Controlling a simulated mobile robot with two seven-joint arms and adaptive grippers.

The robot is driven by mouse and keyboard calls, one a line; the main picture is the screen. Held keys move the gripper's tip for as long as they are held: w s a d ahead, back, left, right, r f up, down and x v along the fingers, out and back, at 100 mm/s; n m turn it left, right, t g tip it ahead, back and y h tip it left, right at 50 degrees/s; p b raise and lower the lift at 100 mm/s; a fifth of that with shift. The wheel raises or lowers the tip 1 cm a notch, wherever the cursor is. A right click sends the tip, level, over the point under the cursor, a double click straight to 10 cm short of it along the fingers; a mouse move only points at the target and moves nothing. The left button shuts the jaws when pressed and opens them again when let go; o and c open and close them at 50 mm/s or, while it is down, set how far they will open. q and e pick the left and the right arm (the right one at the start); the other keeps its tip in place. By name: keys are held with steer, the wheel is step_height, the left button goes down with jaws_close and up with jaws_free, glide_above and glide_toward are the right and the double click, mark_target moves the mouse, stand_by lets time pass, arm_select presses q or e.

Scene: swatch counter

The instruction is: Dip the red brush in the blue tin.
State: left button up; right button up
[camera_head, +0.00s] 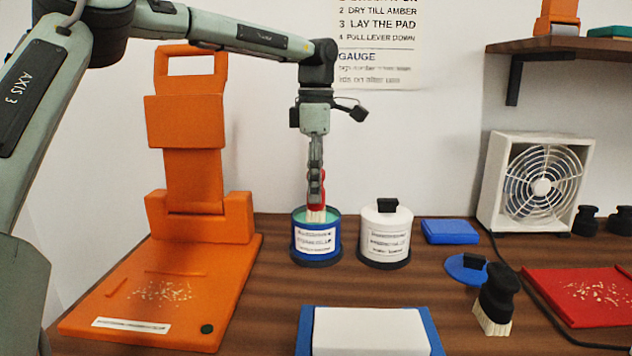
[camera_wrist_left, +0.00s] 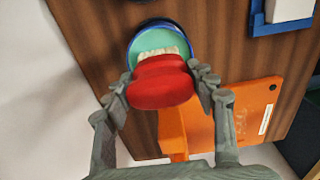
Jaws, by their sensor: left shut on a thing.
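My left gripper (camera_head: 315,185) is shut on the red brush (camera_head: 316,206) and holds it upright over the open blue tin (camera_head: 317,251). The brush's pale bristles are at the mouth of the tin. In the left wrist view the red brush (camera_wrist_left: 160,82) sits between the fingers of the left gripper (camera_wrist_left: 160,90). Beyond it is the tin with green stuff inside (camera_wrist_left: 144,42). I cannot tell whether the bristle tips touch the green stuff. The blue lid (camera_head: 462,270) with a black knob lies on the counter at right. My right gripper is not in view.
A closed white tin (camera_head: 385,237) stands just right of the blue tin. An orange lever press (camera_head: 200,270) stands left. A white pad in a blue tray (camera_head: 368,330) lies in front. A black brush (camera_head: 495,300), red board (camera_head: 580,297), blue block (camera_head: 450,231) and fan (camera_head: 535,185) are right.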

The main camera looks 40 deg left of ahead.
arm_select(q)
steer(key=shift+f, duration=0.6)
stand_by(2.0)
steer(key=shift+r, duration=3.55)
